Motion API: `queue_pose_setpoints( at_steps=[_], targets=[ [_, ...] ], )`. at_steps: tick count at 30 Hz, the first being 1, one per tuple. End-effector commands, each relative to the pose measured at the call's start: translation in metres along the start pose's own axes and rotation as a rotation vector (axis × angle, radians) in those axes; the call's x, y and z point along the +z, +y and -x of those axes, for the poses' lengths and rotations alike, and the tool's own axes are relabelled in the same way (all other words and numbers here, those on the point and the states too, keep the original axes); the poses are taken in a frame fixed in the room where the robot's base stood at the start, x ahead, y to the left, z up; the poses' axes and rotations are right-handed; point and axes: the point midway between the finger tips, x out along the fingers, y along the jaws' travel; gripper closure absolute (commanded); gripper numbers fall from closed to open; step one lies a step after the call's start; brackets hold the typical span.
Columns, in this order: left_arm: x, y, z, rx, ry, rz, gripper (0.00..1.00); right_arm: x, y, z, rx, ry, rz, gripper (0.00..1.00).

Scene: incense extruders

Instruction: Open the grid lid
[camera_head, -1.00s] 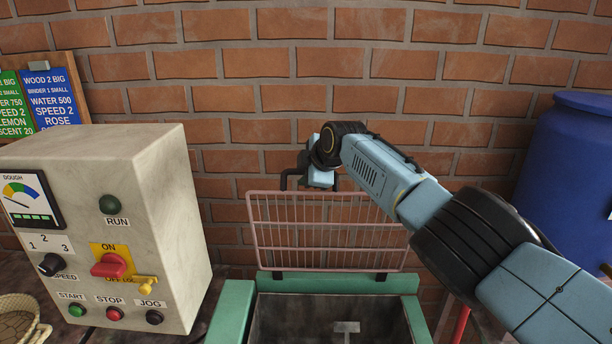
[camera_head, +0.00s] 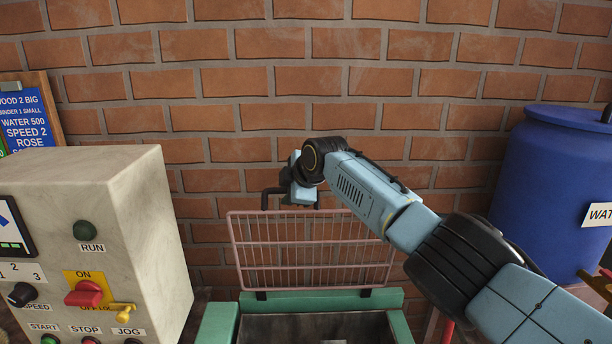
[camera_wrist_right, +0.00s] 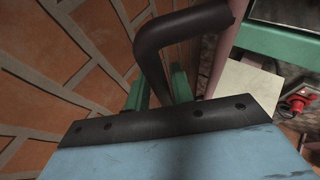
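The grid lid (camera_head: 310,250) is a pinkish wire grille in the head view. It stands raised, close to upright, at the back edge of the green hopper (camera_head: 330,299). A black bent handle (camera_head: 267,197) rises from its top edge. My right gripper (camera_head: 302,192) is at that handle, just above the lid's top edge. In the right wrist view the black handle (camera_wrist_right: 160,50) curves close in front of the blue gripper body. My left gripper is not in view.
A pale control box (camera_head: 110,225) with a red switch (camera_head: 84,293) stands left of the hopper. A blue water barrel (camera_head: 550,190) stands at the right. A brick wall (camera_head: 300,90) is close behind the lid. Recipe boards (camera_head: 28,118) are at far left.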

Motion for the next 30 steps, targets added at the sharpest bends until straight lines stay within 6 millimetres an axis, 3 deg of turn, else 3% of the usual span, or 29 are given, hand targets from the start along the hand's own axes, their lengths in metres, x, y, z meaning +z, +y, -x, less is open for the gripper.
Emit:
queue_pose_setpoints(
  at_steps=[14,30],
  targets=[
    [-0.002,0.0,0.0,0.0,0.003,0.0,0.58,0.002,-0.003,0.041,0.0,-0.004,0.002,0.77],
    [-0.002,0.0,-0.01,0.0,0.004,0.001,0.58,0.001,-0.004,0.113,-0.005,-0.004,0.0,0.77]
  ],
)
